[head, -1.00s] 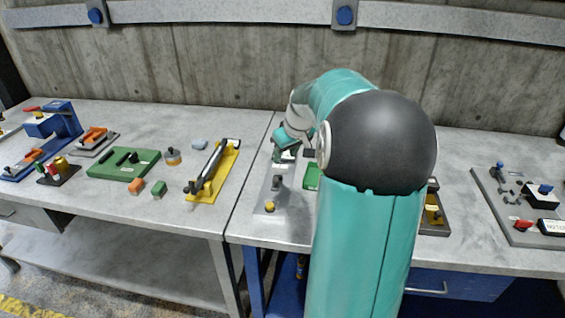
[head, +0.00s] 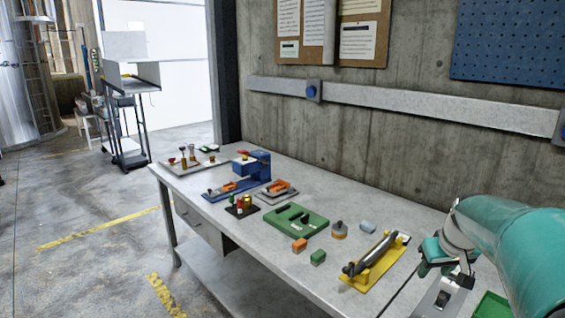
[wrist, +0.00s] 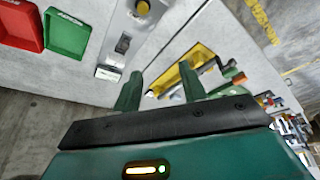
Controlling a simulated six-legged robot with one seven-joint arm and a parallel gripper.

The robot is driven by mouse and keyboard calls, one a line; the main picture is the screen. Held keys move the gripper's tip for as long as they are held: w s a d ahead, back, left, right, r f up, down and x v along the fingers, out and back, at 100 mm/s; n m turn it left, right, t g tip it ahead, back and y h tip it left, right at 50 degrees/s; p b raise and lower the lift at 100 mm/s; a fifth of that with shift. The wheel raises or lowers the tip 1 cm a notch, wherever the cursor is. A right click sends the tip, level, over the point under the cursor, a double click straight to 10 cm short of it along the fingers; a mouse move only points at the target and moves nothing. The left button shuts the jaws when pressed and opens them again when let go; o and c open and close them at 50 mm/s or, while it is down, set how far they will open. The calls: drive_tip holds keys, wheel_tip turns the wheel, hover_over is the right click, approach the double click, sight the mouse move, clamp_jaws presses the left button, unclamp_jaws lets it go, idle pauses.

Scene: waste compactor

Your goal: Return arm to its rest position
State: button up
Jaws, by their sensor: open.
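My teal arm (head: 515,245) reaches in from the right edge of the head view. My gripper (head: 447,272) is over the workbench, close to the grey switch plate (head: 434,298), which it partly hides. In the wrist view my gripper (wrist: 158,84) shows two dark green fingers spread apart with nothing between them. The switch plate (wrist: 128,38), with a dark rocker and a yellow button, lies beyond the fingers. A yellow fixture (wrist: 170,77) also shows between and beyond them; in the head view this yellow fixture (head: 372,268) holds a dark bar left of my gripper.
The bench (head: 335,208) carries a green block (head: 300,221), small orange (head: 299,245) and green pieces, and a blue fixture (head: 252,167). Red (wrist: 18,25) and green trays (wrist: 68,33) lie near the switch plate. A concrete wall stands behind; open floor (head: 75,205) is at left.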

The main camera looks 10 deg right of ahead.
drive_tip(key=s+a+r, duration=0.2)
drive_tip(key=s+a, duration=0.2)
drive_tip(key=a, duration=0.4)
drive_tip(key=s+a+r, duration=0.1)
drive_tip(key=s+a, duration=0.2)
drive_tip(key=a, duration=0.5)
drive_tip(key=s+a+f+n+t+y, duration=0.1)
drive_tip(key=s+a, duration=0.8)
drive_tip(key=s, duration=0.2)
drive_tip(key=shift+f+t, duration=0.3)
drive_tip(key=shift+f, duration=0.05)
